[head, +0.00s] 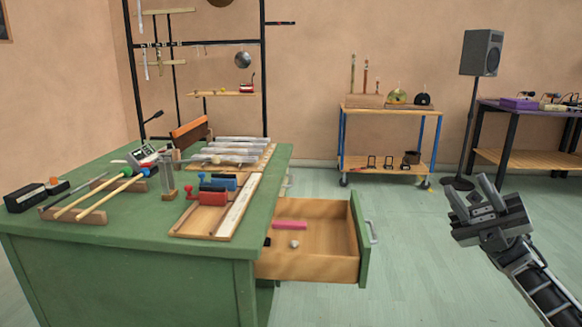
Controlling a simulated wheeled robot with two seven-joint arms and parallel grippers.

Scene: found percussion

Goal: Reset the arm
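My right gripper (467,184) is raised at the right of the head view, over the open floor. Its two grey fingers stand apart with nothing between them. It is well clear of the green workbench (150,262) and its open drawer (310,268). My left gripper is not in view.
The drawer juts out to the right, holding a pink block (290,224) and a small pale ball (294,244). Mallets, blocks and tubes lie on the bench top. A wheeled cart (390,110), a speaker (481,53) and a dark table (510,104) stand behind. The floor between is free.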

